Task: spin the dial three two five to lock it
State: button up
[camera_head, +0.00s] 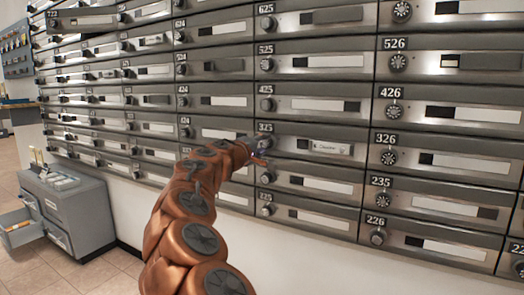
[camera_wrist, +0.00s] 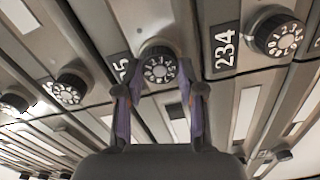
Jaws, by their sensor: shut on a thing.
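The mailbox drawer labelled 325 (camera_head: 310,147) is in the middle of the wall in the head view, with a name card in its slot. The label beside the dial is partly covered.
Neighbouring drawers with their own dials crowd around, such as dial 326 (camera_head: 389,158) to the right and a dial by label 234 (camera_wrist: 279,36). A grey cabinet (camera_head: 75,215) with an open drawer stands on the tiled floor at left.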

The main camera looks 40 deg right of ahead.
jog(key=m, duration=0.6)
jog(key=shift+r, duration=0.1)
jog(key=m, duration=0.6)
jog(key=shift+s+m, duration=0.1)
jog(key=shift+m, duration=0.2)
dwell(0.3)
jog(key=o, duration=1.1)
jog(key=shift+o, duration=0.2)
jog(key=v, duration=1.2)
